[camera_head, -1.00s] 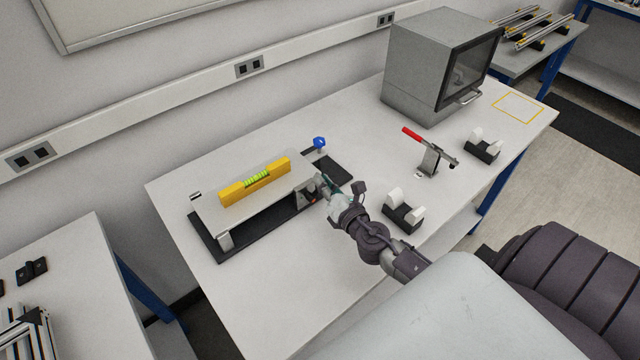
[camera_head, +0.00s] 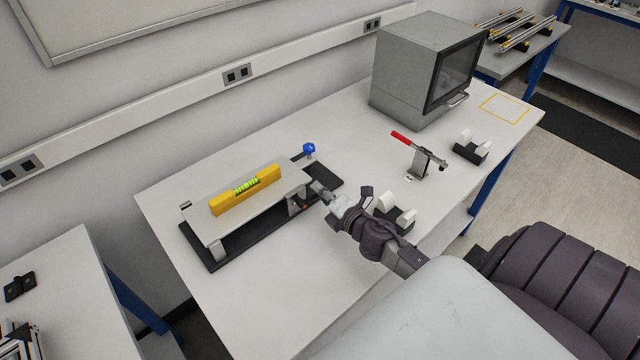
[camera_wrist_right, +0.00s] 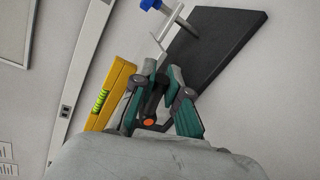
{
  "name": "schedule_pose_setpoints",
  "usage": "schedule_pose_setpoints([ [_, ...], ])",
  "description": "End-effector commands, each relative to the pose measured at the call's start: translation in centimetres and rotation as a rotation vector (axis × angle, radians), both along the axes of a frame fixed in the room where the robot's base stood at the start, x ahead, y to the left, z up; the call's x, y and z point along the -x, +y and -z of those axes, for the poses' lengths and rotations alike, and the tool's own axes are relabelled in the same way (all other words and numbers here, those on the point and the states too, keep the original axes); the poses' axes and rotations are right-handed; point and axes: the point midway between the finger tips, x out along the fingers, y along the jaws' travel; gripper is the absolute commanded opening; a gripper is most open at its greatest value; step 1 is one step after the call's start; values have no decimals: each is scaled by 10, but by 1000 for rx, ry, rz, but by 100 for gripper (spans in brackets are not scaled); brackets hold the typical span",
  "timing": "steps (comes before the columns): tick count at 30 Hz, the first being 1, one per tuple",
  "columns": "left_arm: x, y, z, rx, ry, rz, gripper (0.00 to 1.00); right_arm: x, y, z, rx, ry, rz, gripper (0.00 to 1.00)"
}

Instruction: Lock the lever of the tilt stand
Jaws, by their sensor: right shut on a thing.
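The tilt stand has a black base (camera_head: 206,254) and a pale tilted plate (camera_head: 213,233) with a yellow spirit level (camera_head: 246,190) on it. The level also shows in the wrist view (camera_wrist_right: 112,88). A blue knob (camera_head: 308,149) stands at the far right of the base. My right gripper (camera_head: 317,190) is at the plate's right end. In the wrist view its teal fingers (camera_wrist_right: 160,90) are around a dark part, apparently the lever, with an orange spot (camera_wrist_right: 148,123). The fingers partly hide this part. My left gripper is out of view.
A red-handled toggle clamp (camera_head: 420,158), two black-and-white cradles (camera_head: 396,212) (camera_head: 471,147) and a grey oven-like box (camera_head: 420,65) stand to the right on the table. The table front left of my arm is clear.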

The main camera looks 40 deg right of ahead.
Motion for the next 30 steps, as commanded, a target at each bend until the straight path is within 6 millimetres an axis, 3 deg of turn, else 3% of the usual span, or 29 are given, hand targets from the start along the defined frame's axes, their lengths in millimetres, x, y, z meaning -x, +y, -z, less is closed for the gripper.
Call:
schedule_pose_setpoints([
  [13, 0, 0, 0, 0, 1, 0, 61, 0, 0, 1, -12, 2, 1, 0],
  [14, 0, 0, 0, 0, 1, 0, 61, 0, 0, 1, -12, 2, 1, 17],
  [18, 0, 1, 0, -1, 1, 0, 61, 0, 0, 1, -11, 2, 1, 40],
  [30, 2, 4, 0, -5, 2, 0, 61, 7, 0, 1, -10, 3, -1, 40],
])
